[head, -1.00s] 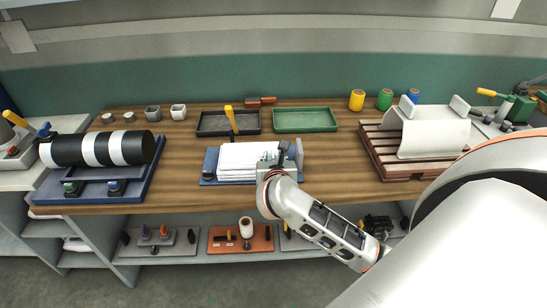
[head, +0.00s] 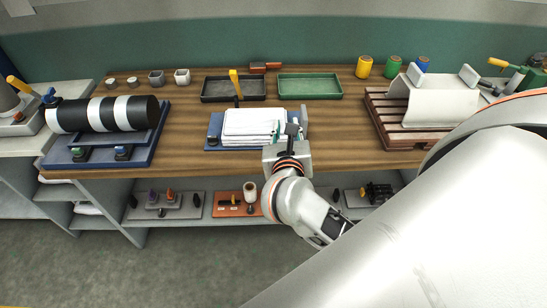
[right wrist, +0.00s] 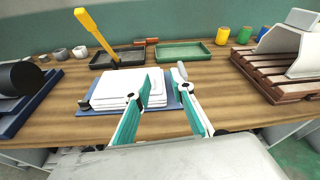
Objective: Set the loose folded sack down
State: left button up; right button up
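A stack of white folded sacks (head: 250,122) lies on a blue board (head: 213,130) at the middle of the bench. I cannot tell which layer is the loose folded sack. My right gripper (head: 284,132) is at the stack's right front side. In the right wrist view its two teal-lined fingers (right wrist: 158,92) stand apart, with nothing visibly clamped between them. There the left finger overlaps the stack (right wrist: 122,95) and the right finger is over the board's right side. Whether a finger touches the sacks is unclear. My left gripper is not in view.
A black tray (head: 217,92) with a yellow-handled tool (head: 234,80) and a green tray (head: 309,94) lie behind. A white sheet drapes (head: 440,105) over a brown pallet (head: 385,133) at right. A black-and-white roll (head: 85,116) is at left. Bare wood (head: 345,130) separates board and pallet.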

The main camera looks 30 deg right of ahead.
notch_tip(320, 180, up, 7)
jog(key=a+n+t+h, duration=0.1)
jog(key=a+n+t, duration=0.1)
jog(key=n+t, duration=0.6)
jog(key=s+a+f+n+t+y, duration=0.1)
jog(key=a+f+n+y, duration=0.3)
jog(key=n, duration=0.6)
jog(key=s+a+f+n+y, duration=0.1)
jog(key=a+f+n+y, duration=0.1)
jog(key=a+n+y, duration=0.65)
notch_tip(320, 180, down, 12)
jog(key=s+a+n+g+y, duration=0.2)
jog(key=n+g, duration=0.2)
jog(key=n, duration=0.7)
jog(key=s+d+f+n+g+h, duration=0.1)
jog(key=s+f+n+g, duration=0.2)
jog(key=f, duration=0.6)
jog(key=s+d+f+n+g+h, duration=0.1)
jog(key=s+f+n+g, duration=0.2)
jog(key=f, duration=0.6)
jog(key=s+n, duration=0.2)
jog(key=s, duration=0.1)
jog(key=shift+d+g, duration=0.35)
jog(key=shift+g, duration=0.05)
